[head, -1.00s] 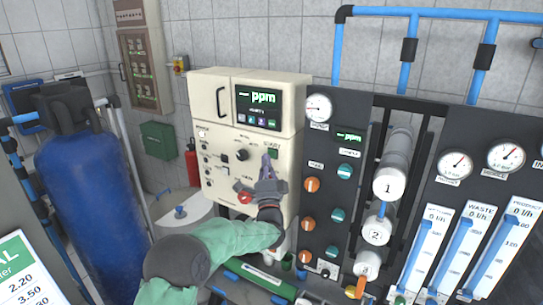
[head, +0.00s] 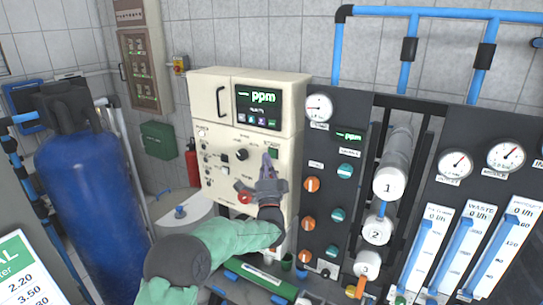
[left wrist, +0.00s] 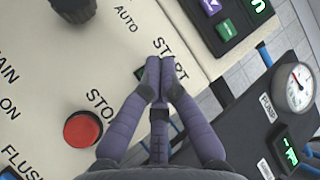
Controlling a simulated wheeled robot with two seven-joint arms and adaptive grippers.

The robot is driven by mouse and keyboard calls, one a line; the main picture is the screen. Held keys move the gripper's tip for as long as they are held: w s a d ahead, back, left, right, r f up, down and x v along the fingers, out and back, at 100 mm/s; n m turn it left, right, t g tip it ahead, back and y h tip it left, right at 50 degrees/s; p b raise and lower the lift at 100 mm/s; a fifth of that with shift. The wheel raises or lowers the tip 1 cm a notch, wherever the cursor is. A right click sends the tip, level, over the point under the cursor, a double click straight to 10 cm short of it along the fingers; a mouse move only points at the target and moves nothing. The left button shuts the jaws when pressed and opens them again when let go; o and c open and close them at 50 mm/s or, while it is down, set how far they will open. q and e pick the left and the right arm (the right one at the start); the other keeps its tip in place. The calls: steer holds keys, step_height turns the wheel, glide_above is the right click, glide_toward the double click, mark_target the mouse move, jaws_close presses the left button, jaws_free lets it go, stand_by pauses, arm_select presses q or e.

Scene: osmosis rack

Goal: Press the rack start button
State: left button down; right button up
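The green start button (head: 273,153) is on the right side of the cream control cabinet's front panel. In the left wrist view, only a dark green edge of it (left wrist: 140,73) shows under the START label, mostly hidden behind my fingers. My left gripper (head: 267,158) is in front of the panel, its tips by the button. In the left wrist view my left gripper (left wrist: 160,72) has its fingertips together, with nothing seen between them. I cannot tell whether the tips touch the button. My right gripper is not in view.
A red STOP button (left wrist: 82,128) and a dark knob (left wrist: 73,8) are near the fingers. The cabinet display (head: 258,106) reads "– ppm". A dark gauge panel (head: 325,180) stands right of the cabinet. A blue tank (head: 85,200) stands at left.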

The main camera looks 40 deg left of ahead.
arm_select(q)
steer(key=shift+w, duration=0.35)
steer(key=shift+w+b, duration=0.35)
steer(key=shift+w, duration=0.05)
stand_by(0.8)
steer(key=shift+s, duration=0.1)
steer(key=shift+s+f+b, duration=0.1)
steer(key=shift+s+b, duration=0.35)
steer(key=shift+s, duration=0.3)
steer(key=s, duration=0.1)
steer(key=s+b, duration=0.1)
steer(key=s, duration=0.3)
steer(key=shift+d+b, duration=0.3)
steer(key=shift+b, duration=0.05)
stand_by(0.8)
